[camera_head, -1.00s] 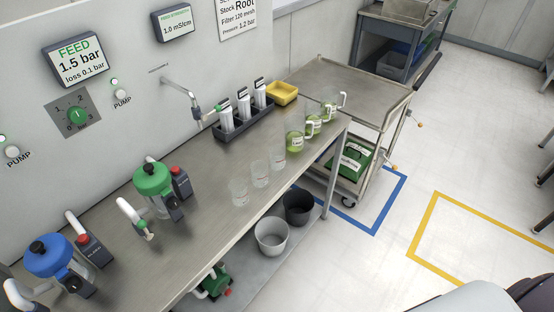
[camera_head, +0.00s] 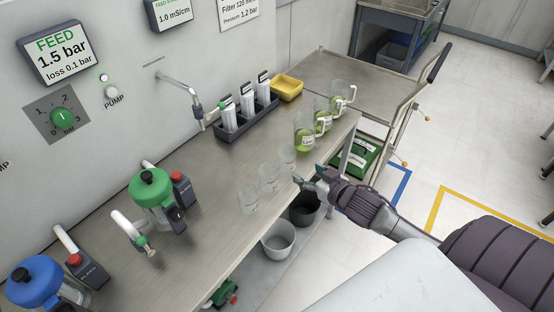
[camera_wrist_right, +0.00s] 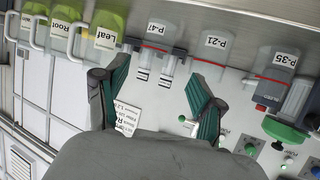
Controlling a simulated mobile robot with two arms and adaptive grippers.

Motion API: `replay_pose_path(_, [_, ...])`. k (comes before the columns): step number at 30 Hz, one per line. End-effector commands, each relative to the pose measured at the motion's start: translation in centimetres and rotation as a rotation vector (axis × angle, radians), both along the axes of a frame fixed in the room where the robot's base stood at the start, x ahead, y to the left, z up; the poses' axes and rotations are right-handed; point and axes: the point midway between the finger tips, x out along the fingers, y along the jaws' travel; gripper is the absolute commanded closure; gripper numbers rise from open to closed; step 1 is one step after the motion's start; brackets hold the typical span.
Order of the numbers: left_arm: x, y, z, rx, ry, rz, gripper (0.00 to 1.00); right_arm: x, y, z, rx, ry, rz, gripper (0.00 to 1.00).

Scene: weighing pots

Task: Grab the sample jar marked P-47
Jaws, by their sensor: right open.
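The sample jar marked P-47 (camera_wrist_right: 160,40) is clear, with a white label and a red line, and shows between my right fingers' directions in the wrist view. In the head view it is the clear jar (camera_head: 287,160) nearest the green-filled jugs. Jars P-21 (camera_wrist_right: 215,46) and P-35 (camera_wrist_right: 277,66) stand beside it in a row; in the head view they are the middle jar (camera_head: 270,178) and the near jar (camera_head: 248,199). My right gripper (camera_head: 309,176) is open and empty at the bench's front edge, just right of P-47 and apart from it; its fingers (camera_wrist_right: 156,72) are spread.
Several handled jugs with green liquid, one marked Leaf (camera_wrist_right: 103,38), stand close beyond P-47. A dark rack (camera_head: 240,118) and yellow tray (camera_head: 287,88) are behind. Grey bins (camera_head: 279,240) sit below the bench edge. The bench (camera_head: 215,160) behind the jars is clear.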

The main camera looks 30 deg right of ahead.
Motion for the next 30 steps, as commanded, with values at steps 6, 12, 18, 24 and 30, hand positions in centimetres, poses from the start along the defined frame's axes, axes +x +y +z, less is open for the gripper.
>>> replay_pose_path(6, [-0.3, 0.0, 0.2, 0.000, 0.004, 0.000, 1.00, 3.8, -0.1, -1.3, 0.001, -0.004, -0.001, 0.32])
replay_pose_path(12, [-0.5, 0.0, 0.2, 0.000, 0.006, 0.000, 1.00, 6.7, 0.0, -2.6, 0.000, -0.002, -0.001, 0.32])
replay_pose_path(18, [-0.4, 0.0, 0.3, 0.000, 0.006, 0.000, 1.00, 7.7, -0.1, -3.1, -0.001, 0.000, -0.001, 0.32])
replay_pose_path(24, [-0.4, 0.0, 1.0, 0.000, 0.006, 0.000, 1.00, 10.3, -0.4, -3.4, -0.003, -0.001, -0.001, 0.32])
replay_pose_path(30, [-0.3, 0.0, 1.0, 0.000, 0.005, -0.001, 1.00, 12.2, -0.4, -4.4, -0.001, 0.000, -0.001, 0.32])
